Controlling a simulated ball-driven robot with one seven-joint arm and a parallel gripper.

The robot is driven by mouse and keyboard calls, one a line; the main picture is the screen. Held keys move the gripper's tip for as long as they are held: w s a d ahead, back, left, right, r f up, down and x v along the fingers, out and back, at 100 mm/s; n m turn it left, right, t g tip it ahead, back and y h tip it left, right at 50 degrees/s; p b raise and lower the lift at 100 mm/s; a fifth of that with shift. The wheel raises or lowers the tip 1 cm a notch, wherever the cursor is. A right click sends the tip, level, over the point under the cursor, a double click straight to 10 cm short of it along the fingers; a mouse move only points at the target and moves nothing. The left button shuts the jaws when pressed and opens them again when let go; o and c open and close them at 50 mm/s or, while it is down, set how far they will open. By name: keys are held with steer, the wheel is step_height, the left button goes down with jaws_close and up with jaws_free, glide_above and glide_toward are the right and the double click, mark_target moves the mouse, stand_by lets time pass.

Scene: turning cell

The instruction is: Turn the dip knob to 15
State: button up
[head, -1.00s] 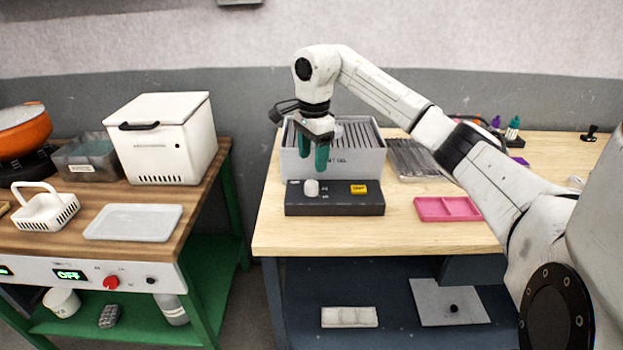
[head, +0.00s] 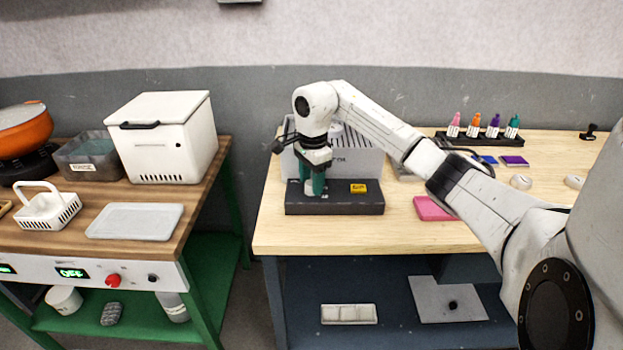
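The white dip knob (head: 309,188) is on top of the black control box (head: 345,207), left of a yellow label (head: 359,188). The box sits at the left front of the wooden bench. My gripper (head: 312,187) points down, with its green fingers at the knob, one on either side as far as I can see. The fingers hide most of the knob, its scale marks and its pointer. I cannot tell whether the fingers touch or squeeze it.
A grey ribbed bin (head: 360,163) stands right behind the box, close to my gripper. A pink tray (head: 430,208) lies to the right, partly behind my arm. Several coloured bottles stand in a black rack (head: 450,139) at the back.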

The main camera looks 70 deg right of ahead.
steer(key=c, duration=0.8)
steer(key=shift+o, duration=0.2)
